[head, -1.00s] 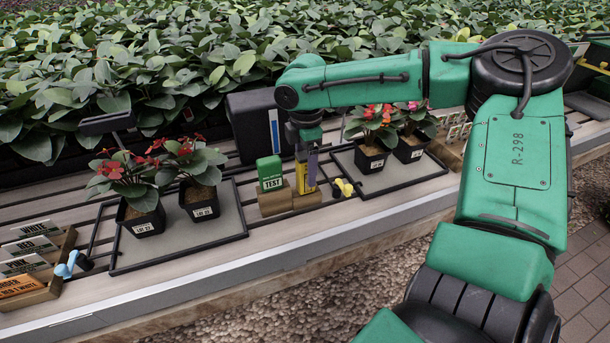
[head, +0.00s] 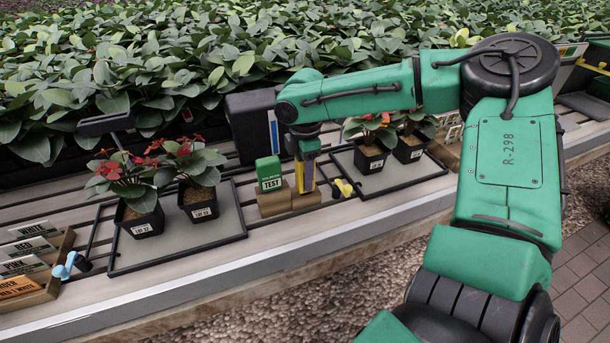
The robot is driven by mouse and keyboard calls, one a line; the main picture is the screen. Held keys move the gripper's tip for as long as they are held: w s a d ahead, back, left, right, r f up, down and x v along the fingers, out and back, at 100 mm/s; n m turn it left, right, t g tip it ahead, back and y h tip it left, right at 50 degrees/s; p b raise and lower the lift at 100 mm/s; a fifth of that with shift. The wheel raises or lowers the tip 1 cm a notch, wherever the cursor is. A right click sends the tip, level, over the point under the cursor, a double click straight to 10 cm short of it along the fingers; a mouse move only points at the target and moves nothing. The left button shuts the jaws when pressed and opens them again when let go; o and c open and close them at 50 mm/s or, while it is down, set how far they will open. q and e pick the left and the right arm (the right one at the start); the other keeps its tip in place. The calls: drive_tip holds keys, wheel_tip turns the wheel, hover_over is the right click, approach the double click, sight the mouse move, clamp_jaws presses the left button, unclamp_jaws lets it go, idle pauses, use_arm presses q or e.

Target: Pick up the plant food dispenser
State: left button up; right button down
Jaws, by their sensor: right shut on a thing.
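The plant food dispenser appears to be the slim yellow item with a dark purple face (head: 305,178), upright at a wooden block (head: 307,200) on the bench. My right gripper (head: 308,158) points down from above and is shut on its upper part, hiding the top. The dispenser's base still appears to be at the block; any gap is too small to tell. A green box marked TEST (head: 269,174) stands just left of it on its own wooden block. My left gripper is not in view.
Potted red-flowered plants stand on a left tray (head: 220,228) and a right tray (head: 400,182). A dark box (head: 250,125) is close behind the gripper. A yellow-and-black tool (head: 343,187) lies just right of the block. Colour signs (head: 28,250) stand at far left.

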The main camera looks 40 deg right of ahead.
wheel_tip(320, 180, up, 20)
drive_tip(key=p, duration=0.3)
drive_tip(key=shift+f, duration=0.25)
